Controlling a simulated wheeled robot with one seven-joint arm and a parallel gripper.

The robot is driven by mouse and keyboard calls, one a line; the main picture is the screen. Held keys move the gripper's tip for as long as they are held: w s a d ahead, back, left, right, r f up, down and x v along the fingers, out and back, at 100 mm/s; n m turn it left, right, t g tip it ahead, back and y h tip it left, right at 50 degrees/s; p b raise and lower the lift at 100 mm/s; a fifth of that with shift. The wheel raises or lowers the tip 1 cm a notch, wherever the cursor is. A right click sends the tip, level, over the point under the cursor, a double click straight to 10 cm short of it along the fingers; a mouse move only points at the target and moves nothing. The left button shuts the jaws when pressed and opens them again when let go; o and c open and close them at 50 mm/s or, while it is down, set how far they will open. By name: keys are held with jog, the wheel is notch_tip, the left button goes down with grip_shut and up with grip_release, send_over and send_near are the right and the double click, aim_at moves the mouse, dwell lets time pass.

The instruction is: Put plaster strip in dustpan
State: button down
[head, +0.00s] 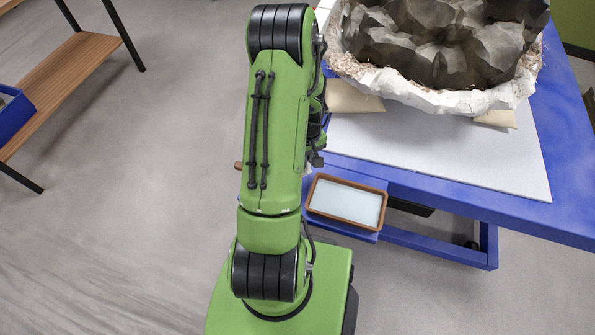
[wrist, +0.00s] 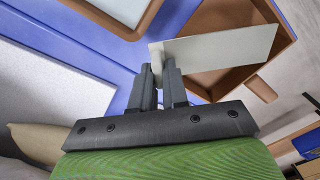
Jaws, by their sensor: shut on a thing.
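The plaster strip (wrist: 220,48) is a thin, flat, off-white piece in the wrist view. My gripper (wrist: 165,78) is shut on its left end, and the strip sticks out to the right. Behind the strip in the wrist view is a brown open pan with raised walls and a short tab, which looks like the dustpan (wrist: 284,48). The strip overlaps the pan in this view; I cannot tell how high above it the strip is. In the head view my arm hides the gripper and strip, and only a small brown bit (head: 239,165) shows left of the arm.
A brown-rimmed tray with a pale inside (head: 345,202) sits on a blue ledge beside my arm. The blue table (head: 570,175) carries a white board (head: 440,160) and a large fossil block in a plaster jacket (head: 440,100). A wooden shelf (head: 65,80) stands far left, with open floor between.

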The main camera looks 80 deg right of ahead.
jog(key=shift+f+b, duration=0.55)
jog(key=shift+f, duration=1.75)
jog(key=c, duration=1.1)
grip_release()
jog(key=shift+c, duration=0.2)
notch_tip(320, 180, up, 12)
jog(key=p, duration=0.3)
jog(key=shift+r, duration=0.25)
jog(key=shift+w, duration=0.1)
